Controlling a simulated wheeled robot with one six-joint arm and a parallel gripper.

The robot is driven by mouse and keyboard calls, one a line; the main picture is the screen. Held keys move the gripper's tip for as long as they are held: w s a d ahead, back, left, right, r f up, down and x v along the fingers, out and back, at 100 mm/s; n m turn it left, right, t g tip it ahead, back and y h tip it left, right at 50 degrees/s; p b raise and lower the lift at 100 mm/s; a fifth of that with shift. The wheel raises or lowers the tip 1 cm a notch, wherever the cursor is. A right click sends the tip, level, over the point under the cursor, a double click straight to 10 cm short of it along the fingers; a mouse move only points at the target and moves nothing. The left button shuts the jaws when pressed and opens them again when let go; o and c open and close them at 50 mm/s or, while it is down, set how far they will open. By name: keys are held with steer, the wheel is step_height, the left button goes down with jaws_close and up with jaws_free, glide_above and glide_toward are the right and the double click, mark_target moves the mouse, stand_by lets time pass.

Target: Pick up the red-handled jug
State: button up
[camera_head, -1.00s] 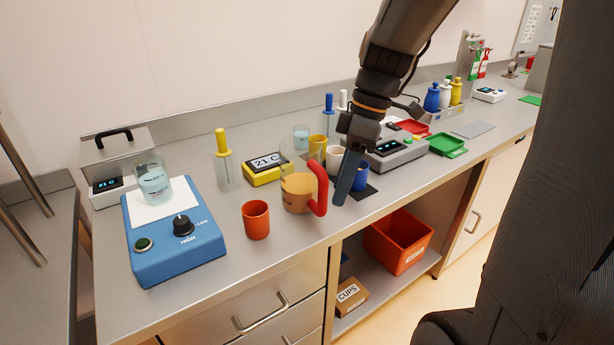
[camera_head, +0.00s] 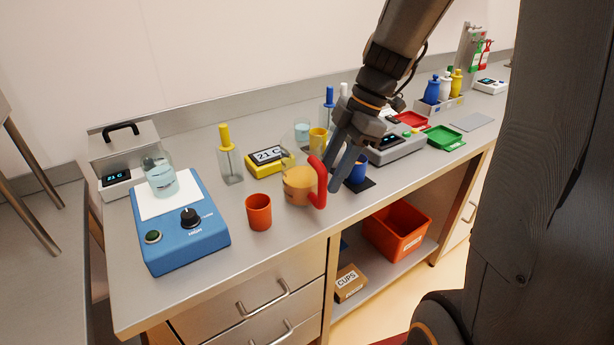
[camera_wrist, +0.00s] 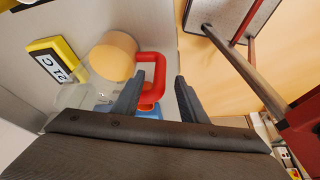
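The jug (camera_head: 297,193) stands upright on the steel bench, clear-walled with orange-tan contents and a red handle (camera_head: 319,186) facing right. In the wrist view the jug (camera_wrist: 113,55) is at upper left, with its red handle (camera_wrist: 160,68) reaching between my fingertips. My gripper (camera_head: 336,182) is open, its two fingers pointing down at the handle. In the wrist view one finger of my gripper (camera_wrist: 158,78) is on each side of the handle's outer part. I cannot tell whether either finger touches it.
An orange cup (camera_head: 258,212) stands left of the jug. A yellow display (camera_head: 268,159) is behind it, and a blue cup (camera_head: 358,172) on a dark pad is close right of my fingers. A blue hotplate (camera_head: 180,235) fills the left. The bench front edge is near.

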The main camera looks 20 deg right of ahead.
mark_target(322, 191)
steer(key=p+x, duration=0.1)
steer(key=x, duration=0.4)
steer(key=shift+a+f, duration=0.15)
steer(key=shift+f, duration=0.15)
jaws_close()
